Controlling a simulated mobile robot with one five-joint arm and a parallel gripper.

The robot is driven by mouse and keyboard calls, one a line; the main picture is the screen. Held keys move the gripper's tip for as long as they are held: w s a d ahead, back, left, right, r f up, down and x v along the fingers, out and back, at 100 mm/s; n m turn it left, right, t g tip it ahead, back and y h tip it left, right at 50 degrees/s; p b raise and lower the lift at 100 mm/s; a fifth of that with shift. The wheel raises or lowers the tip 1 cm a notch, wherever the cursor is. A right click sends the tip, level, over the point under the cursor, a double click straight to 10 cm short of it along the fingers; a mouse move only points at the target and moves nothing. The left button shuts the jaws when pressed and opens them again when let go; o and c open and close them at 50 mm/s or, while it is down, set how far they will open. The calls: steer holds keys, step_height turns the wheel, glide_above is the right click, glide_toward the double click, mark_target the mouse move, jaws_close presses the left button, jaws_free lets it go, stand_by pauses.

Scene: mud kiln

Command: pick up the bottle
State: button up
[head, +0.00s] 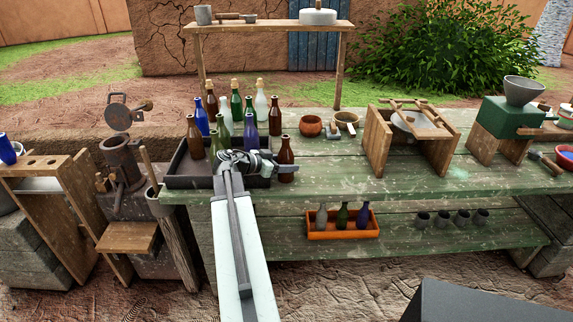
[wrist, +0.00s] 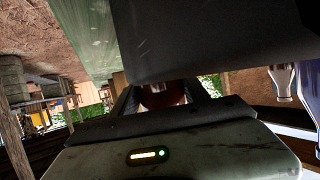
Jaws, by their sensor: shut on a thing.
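A brown glass bottle (head: 286,159) is upright at the front right corner of a dark tray (head: 200,183) on the green table. My gripper (head: 270,164) reaches in from the left and is shut on this bottle. In the wrist view a reddish-brown rounded part of the bottle (wrist: 163,96) shows between the fingers (wrist: 166,98); the rest is hidden. I cannot tell whether the bottle's base touches the table. Several other bottles, brown, blue, green and clear, stand in and behind the tray, close to my gripper.
A clay bowl (head: 311,126) and a wooden stand (head: 412,138) are on the table (head: 340,180) to the right. An orange crate (head: 343,232) with three bottles sits on the lower shelf. The tabletop right of the held bottle is clear. A large dark surface (wrist: 200,40) fills the upper wrist view.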

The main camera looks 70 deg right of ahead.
step_height(320, 180, up, 24)
steer(key=p, duration=2.4)
steer(key=m, duration=1.8)
